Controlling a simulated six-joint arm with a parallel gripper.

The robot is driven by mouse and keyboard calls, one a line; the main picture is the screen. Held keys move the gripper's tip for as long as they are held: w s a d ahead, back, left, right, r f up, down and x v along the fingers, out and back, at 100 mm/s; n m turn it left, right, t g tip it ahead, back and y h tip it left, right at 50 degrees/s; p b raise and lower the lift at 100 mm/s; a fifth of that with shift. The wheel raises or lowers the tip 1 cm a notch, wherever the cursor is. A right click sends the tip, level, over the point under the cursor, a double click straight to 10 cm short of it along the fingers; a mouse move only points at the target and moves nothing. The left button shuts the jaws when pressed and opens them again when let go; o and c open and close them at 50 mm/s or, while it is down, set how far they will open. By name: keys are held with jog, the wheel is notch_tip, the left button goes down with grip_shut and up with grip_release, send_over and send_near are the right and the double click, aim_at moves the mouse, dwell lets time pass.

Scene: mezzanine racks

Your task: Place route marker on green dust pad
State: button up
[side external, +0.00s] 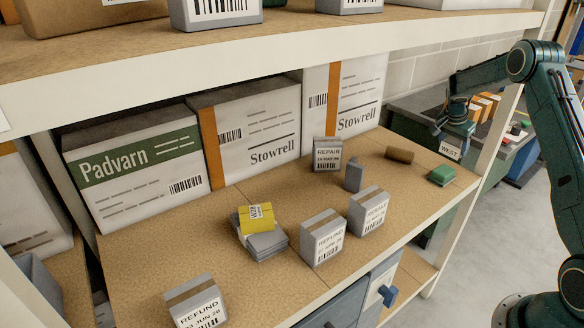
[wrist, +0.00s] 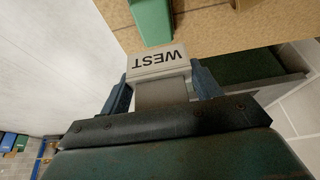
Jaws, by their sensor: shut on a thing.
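The route marker, a pale block lettered WEST (side external: 450,153), is held in my gripper (side external: 453,137). In the wrist view the marker (wrist: 157,62) sits between the two blue fingers of my gripper (wrist: 160,86), its lettering upside down. The green dust pad (side external: 442,175) lies on the brown shelf board near its right front corner. In the side view the marker appears just above and behind the pad, with a gap between them. In the wrist view the pad (wrist: 152,20) shows just beyond the marker, partly cut off by the top edge.
A brown block (side external: 399,155) lies left of the pad. The upper shelf (side external: 270,58) overhangs; a white post (side external: 500,115) stands at right.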

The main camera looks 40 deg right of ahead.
aim_at(449, 154)
jog(key=shift+f, duration=1)
jog(key=shift+f, duration=0.1)
jog(key=shift+f, duration=1.75)
jog(key=shift+f, duration=0.15)
jog(key=o, duration=1)
jog(key=v, duration=1.2)
jog(key=shift+a, duration=0.1)
